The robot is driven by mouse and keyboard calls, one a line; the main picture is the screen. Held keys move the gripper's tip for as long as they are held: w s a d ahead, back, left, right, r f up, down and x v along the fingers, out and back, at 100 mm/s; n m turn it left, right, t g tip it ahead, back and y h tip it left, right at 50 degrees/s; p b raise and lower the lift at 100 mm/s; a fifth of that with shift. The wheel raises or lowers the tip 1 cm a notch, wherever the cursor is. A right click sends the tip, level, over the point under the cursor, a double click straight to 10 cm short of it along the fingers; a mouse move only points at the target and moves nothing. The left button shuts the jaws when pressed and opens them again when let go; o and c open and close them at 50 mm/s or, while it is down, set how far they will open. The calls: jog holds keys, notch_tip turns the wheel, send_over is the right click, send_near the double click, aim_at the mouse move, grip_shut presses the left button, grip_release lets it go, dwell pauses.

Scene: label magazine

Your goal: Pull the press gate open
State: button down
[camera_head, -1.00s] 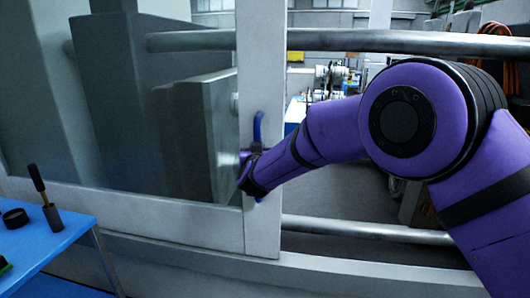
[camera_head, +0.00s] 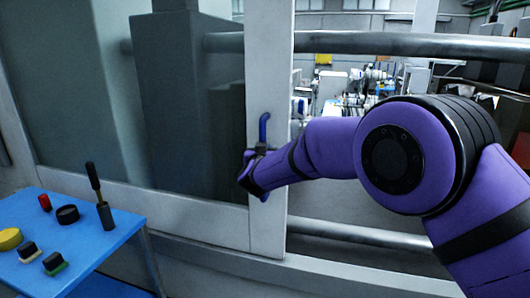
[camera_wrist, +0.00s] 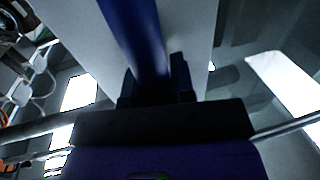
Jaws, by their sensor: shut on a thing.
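The press gate (camera_head: 268,60) is a pale frame with a see-through panel, and its upright edge stands near the middle of the head view. A blue handle (camera_head: 264,128) is fixed to that upright. My gripper (camera_head: 259,150) is at the handle, shut on it. In the wrist view the blue handle (camera_wrist: 140,35) runs down between the dark fingers of my gripper (camera_wrist: 157,88), close to the pale gate frame (camera_wrist: 185,35). The fingertips are partly hidden in the head view.
A blue table (camera_head: 110,248) stands at lower left with a dark upright tool (camera_head: 100,200), a black ring (camera_head: 67,214), a yellow disc (camera_head: 9,239) and stamps. Grey horizontal bars (camera_head: 370,44) cross beyond the gate. An opening lies right of the upright.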

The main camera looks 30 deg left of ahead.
jog(key=shift+s, duration=0.1)
jog(key=c, duration=1)
grip_release()
jog(key=shift+a, duration=0.1)
jog(key=shift+o, duration=0.2)
jog(key=v, duration=1)
jog(key=shift+s+d, duration=0.25)
jog(key=shift+s, duration=0.05)
